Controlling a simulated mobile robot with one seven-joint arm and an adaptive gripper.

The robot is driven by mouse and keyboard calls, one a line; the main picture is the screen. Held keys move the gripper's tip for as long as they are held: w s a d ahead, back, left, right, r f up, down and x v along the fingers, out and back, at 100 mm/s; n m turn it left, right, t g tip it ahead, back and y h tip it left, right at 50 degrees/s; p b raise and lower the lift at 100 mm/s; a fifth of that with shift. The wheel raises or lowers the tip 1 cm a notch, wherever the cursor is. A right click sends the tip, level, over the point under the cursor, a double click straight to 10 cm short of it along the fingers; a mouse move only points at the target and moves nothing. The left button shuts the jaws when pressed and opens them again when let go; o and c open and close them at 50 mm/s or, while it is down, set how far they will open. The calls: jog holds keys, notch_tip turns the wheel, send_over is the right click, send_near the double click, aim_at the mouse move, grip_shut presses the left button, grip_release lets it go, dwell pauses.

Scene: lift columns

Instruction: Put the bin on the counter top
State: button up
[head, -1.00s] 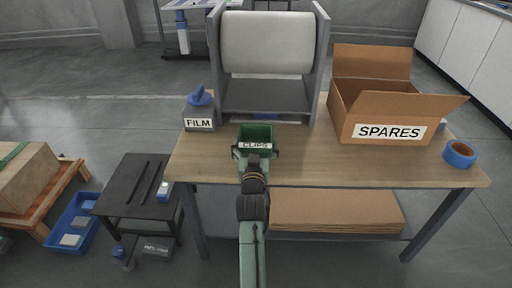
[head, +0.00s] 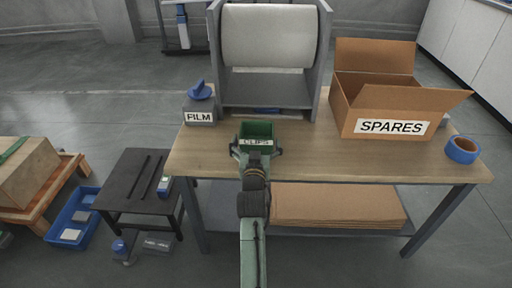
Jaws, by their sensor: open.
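A small green bin (head: 256,131) with a white CLIPS label stands on the wooden counter top (head: 320,162), near its front edge and left of the middle. My gripper (head: 256,152) is at the front of the bin, with its fingers spread to either side of the label. The jaws are open. Whether the fingers touch the bin is too small to tell. The bin's underside is hidden from this angle.
A FILM box (head: 200,117) with a blue top stands left of the bin. A grey roll stand (head: 266,92) is behind it. An open SPARES carton (head: 390,126) and blue tape (head: 462,150) are at right. Counter between bin and carton is clear.

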jog(key=s+b, duration=0.2)
jog(key=s, duration=1)
jog(key=shift+r, duration=0.1)
